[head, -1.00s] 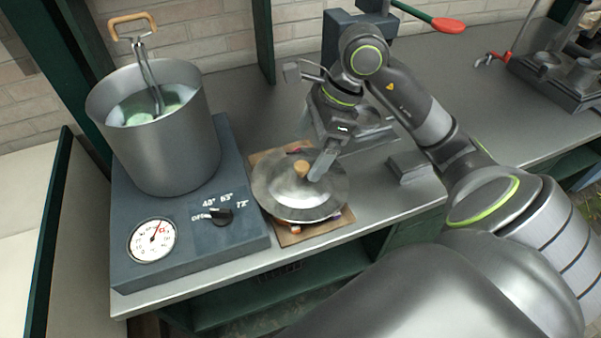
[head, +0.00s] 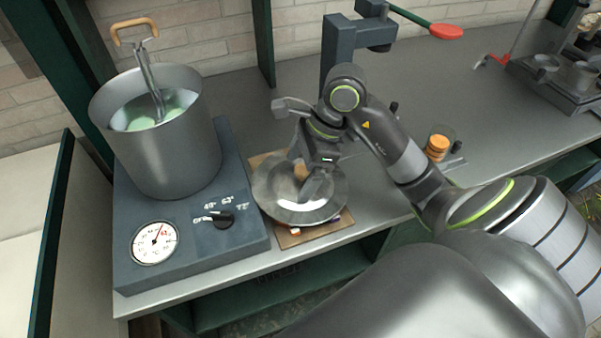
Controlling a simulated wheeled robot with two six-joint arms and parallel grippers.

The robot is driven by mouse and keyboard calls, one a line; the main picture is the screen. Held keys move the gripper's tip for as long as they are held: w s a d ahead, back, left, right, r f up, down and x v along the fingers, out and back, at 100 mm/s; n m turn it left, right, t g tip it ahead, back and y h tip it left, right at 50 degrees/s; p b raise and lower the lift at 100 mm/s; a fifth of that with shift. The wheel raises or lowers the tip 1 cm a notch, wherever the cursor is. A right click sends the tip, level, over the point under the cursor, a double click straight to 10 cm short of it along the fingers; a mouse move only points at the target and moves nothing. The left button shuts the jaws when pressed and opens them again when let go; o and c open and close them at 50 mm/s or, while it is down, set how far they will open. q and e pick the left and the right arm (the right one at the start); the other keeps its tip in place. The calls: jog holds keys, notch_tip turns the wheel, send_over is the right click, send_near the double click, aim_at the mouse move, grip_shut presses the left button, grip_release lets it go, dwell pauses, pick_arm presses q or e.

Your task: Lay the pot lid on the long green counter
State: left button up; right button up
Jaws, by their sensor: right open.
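The pot lid (head: 285,205) is a round, shiny metal disc with a wooden knob (head: 300,172). It lies over a brown board (head: 292,238) on the counter (head: 375,195), with small coloured items showing under its front edge. The counter has a grey top and dark green framing. My right gripper (head: 306,182) is open and points down over the lid, its fingers at the knob. The gripper partly hides the knob, and I cannot tell whether the fingers touch it. My left gripper is not in view.
A metal pot (head: 165,150) with greenish contents and a wooden-handled tool stands on a blue heater (head: 190,245) to the left. A dark press stand (head: 345,45) is behind my arm. An orange stack (head: 437,147) is to the right. The counter's back middle is clear.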

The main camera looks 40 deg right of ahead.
jog(key=shift+s, duration=0.15)
jog(key=c, duration=1.5)
jog(key=shift+f, duration=0.1)
grip_shut()
